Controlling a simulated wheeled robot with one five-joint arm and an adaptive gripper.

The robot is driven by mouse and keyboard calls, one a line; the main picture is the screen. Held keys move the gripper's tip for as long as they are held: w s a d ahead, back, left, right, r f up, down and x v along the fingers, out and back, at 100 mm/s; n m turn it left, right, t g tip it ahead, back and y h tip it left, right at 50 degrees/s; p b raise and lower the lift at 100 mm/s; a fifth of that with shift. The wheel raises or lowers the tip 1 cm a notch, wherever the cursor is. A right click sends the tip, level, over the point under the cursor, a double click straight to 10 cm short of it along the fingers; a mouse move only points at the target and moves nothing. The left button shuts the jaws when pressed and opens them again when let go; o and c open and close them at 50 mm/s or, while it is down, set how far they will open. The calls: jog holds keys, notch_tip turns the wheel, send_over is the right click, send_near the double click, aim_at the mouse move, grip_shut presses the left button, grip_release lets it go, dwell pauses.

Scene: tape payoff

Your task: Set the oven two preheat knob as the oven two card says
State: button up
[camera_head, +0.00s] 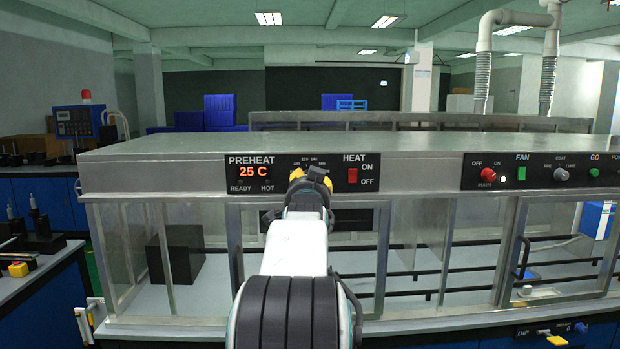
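The black PREHEAT panel (334,187) is on the front of the long grey machine, ahead of my arm. Its red display (253,171) reads 25 C, above the READY and HOT labels. Part of a number scale shows above my gripper (311,176), which has yellow parts and is in front of the panel. The preheat knob itself is hidden behind my gripper and its pointer cannot be read. I cannot tell whether my gripper touches it or whether its fingers are open or shut. No oven two card can be made out.
A red HEAT switch (352,175) is close to the right of my gripper. Further right, a second panel holds a red knob (487,175), a green FAN switch (521,173) and a grey COAT knob (561,175). Glass doors are below. A side bench (40,262) stands left.

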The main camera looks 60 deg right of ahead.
jog(key=shift+p+x, duration=1.4)
jog(key=shift+x, duration=1.95)
jog(key=shift+o, duration=0.3)
jog(key=shift+r, duration=0.15)
grip_shut()
